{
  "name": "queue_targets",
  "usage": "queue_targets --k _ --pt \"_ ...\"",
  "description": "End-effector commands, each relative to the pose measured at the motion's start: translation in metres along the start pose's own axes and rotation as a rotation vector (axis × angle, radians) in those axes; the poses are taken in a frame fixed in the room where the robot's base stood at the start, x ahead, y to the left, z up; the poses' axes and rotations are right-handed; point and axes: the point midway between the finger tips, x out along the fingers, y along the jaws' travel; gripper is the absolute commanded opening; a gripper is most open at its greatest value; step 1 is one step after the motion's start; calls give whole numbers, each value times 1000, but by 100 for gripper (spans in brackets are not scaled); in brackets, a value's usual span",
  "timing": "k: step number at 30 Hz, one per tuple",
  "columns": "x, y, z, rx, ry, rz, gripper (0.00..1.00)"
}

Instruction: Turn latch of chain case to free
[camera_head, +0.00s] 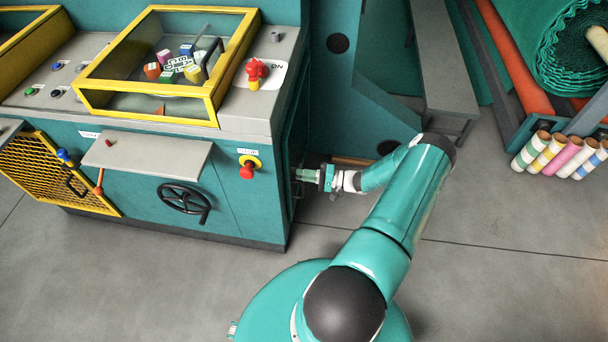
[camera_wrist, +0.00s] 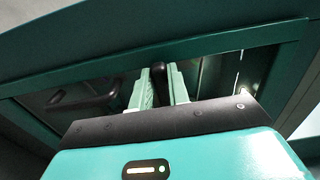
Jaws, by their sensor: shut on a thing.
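In the wrist view the two pale green fingers of my gripper (camera_wrist: 162,88) stand on either side of a black, round-ended latch handle (camera_wrist: 160,72) and are shut on it. The handle's lower part is hidden behind the gripper body. The latch sits in a dark recess with a teal frame (camera_wrist: 230,42), which looks like the chain case. In the head view my gripper (camera_head: 308,175) is at the right side of the teal machine, low down. The latch cannot be made out there.
The teal machine (camera_head: 230,215) stands left of my arm, with a black handwheel (camera_head: 185,198) and a red-yellow knob (camera_head: 249,167) on its front. A grey bench (camera_head: 445,60) and striped rolls (camera_head: 560,155) are at the right. The grey floor in front is clear.

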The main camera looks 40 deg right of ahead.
Motion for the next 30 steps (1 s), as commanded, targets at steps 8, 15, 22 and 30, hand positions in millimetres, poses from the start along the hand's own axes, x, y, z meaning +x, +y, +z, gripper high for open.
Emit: queue_targets --k 8,15,22,30 --pt "0 0 -1 -2 2 1 0" --pt "0 0 -1 -1 2 1 38" --pt "-1 0 0 -1 1 1 38" --pt "-36 0 -1 -1 4 2 38"
